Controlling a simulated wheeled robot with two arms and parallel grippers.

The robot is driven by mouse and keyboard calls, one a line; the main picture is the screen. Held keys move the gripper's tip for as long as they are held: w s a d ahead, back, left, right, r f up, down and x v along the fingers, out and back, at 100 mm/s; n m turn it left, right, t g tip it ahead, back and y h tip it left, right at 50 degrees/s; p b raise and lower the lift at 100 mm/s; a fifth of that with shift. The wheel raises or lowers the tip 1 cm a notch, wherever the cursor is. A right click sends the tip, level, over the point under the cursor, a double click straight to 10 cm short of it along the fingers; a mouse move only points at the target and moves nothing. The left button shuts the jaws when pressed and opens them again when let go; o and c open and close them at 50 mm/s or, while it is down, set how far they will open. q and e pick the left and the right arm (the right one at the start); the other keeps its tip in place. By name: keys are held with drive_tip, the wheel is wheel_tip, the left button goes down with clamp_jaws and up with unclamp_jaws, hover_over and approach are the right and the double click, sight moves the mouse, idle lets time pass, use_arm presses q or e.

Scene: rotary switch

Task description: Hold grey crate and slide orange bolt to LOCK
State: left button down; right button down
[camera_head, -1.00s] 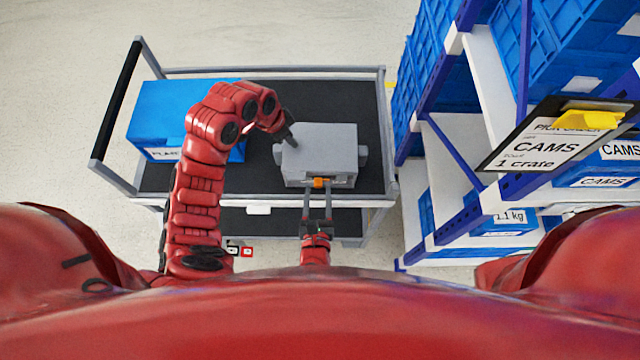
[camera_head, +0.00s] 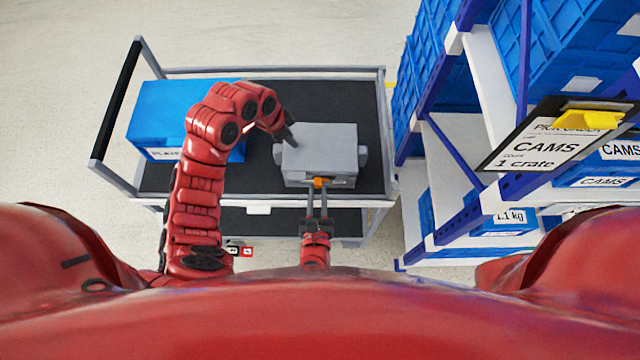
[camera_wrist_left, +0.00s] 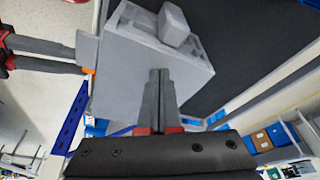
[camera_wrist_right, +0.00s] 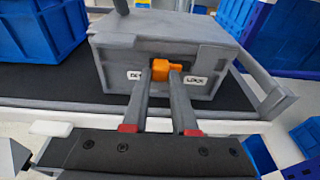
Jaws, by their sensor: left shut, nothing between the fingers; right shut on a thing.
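The grey crate (camera_head: 322,150) stands on the cart's dark deck and also shows in the left wrist view (camera_wrist_left: 125,70). The orange bolt (camera_wrist_right: 161,66) sits in a slot in its front face, between a label on the left and the LOCK label (camera_wrist_right: 195,80) on the right. My right gripper (camera_head: 317,188) is shut on the orange bolt from the front; its fingertips flank the bolt in the right wrist view (camera_wrist_right: 161,72). My left gripper (camera_head: 293,146) is shut and empty, its tips at the crate's top near the left side, seemingly touching it (camera_wrist_left: 159,72).
A blue crate (camera_head: 160,105) stands on the left of the cart deck. A shelf rack with blue bins (camera_head: 425,90) rises close on the right. The cart's grey frame rail (camera_head: 270,70) borders the deck. Dark deck behind the grey crate is clear.

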use_arm(q)
drive_tip(key=shift+s+f, duration=0.1)
drive_tip(key=shift+f, duration=0.1)
use_arm(e)
drive_tip(key=shift+d, duration=1.25)
drive_tip(key=c, duration=0.7)
unclamp_jaws()
drive_tip(key=shift+s+r, duration=0.25)
drive_tip(key=shift+s, duration=1)
drive_tip(key=shift+s+r, duration=0.25)
drive_tip(key=shift+s, duration=1)
use_arm(q)
drive_tip(key=shift+r, duration=0.15)
drive_tip(key=shift+r+p, duration=0.4)
drive_tip(key=shift+r, duration=0.25)
drive_tip(key=shift+r+p, duration=0.6)
drive_tip(key=shift+r, duration=0.95)
drive_tip(key=shift+r+p, duration=0.55)
drive_tip(key=shift+r, duration=0.3)
use_arm(e)
wheel_tip(320, 180, up, 3)
